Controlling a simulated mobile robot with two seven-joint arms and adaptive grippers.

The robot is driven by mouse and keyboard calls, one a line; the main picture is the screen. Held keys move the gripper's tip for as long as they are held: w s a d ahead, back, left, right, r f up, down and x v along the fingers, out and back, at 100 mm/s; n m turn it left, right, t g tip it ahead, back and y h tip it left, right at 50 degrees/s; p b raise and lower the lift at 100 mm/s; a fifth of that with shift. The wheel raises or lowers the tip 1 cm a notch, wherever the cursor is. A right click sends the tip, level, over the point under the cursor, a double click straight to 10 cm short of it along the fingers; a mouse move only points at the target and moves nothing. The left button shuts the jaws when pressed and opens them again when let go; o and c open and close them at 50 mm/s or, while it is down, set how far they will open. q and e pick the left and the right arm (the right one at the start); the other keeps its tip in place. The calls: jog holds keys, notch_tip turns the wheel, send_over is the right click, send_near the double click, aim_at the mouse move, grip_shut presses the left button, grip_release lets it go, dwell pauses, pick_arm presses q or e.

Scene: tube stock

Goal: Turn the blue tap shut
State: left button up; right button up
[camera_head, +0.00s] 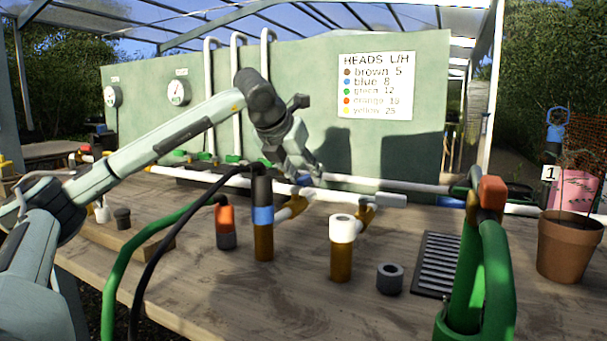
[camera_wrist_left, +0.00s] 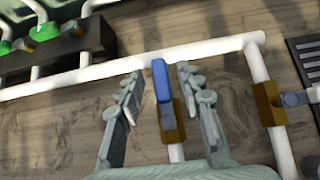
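The blue tap has a blue lever handle (camera_wrist_left: 161,82) on a brass body (camera_wrist_left: 172,122), set in a short white branch pipe (camera_wrist_left: 176,152). The lever lies roughly in line with that branch. In the head view the tap's brass body (camera_head: 300,195) shows below my left gripper (camera_head: 312,170), which hides part of the handle. In the left wrist view my left gripper (camera_wrist_left: 163,100) is open, one finger on each side of the blue lever, with a visible gap to both. My right gripper is in neither view.
A second brass tap (camera_head: 367,213) with a grey lever (camera_head: 390,200) stands to the right. A grey ring (camera_head: 390,278) lies on the bench.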

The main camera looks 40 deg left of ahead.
pick_arm(q)
grip_shut()
